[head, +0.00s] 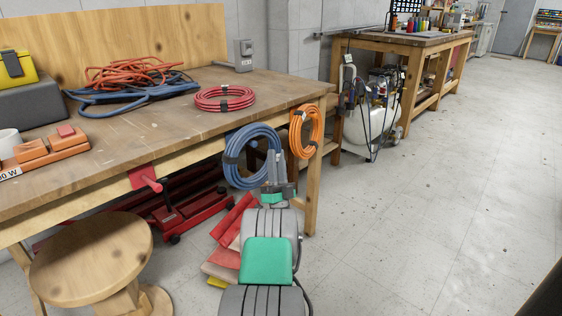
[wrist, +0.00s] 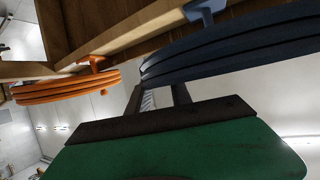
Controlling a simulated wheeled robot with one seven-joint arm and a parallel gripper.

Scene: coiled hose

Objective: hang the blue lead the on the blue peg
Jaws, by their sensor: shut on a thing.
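The blue lead (head: 232,172) is a coil with dark ties, upright in front of the workbench's front rail. It also shows edge-on in the wrist view (wrist: 235,48). My gripper (head: 274,180) is shut on the coil's lower right side; in the wrist view its fingers (wrist: 160,94) meet the coil's near edge. The blue peg (wrist: 205,10) sticks out from the rail toward the coil in the wrist view. Its tip is hidden behind the coil, so I cannot tell whether the coil bears on it. The head view hides this peg.
An orange coil (head: 305,131) hangs on an orange peg (wrist: 95,62), just right of the blue coil. A red peg (head: 150,182) on the rail is bare. A red coil (head: 224,98) lies on the bench (head: 150,110). A stool (head: 90,262) stands at front left.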

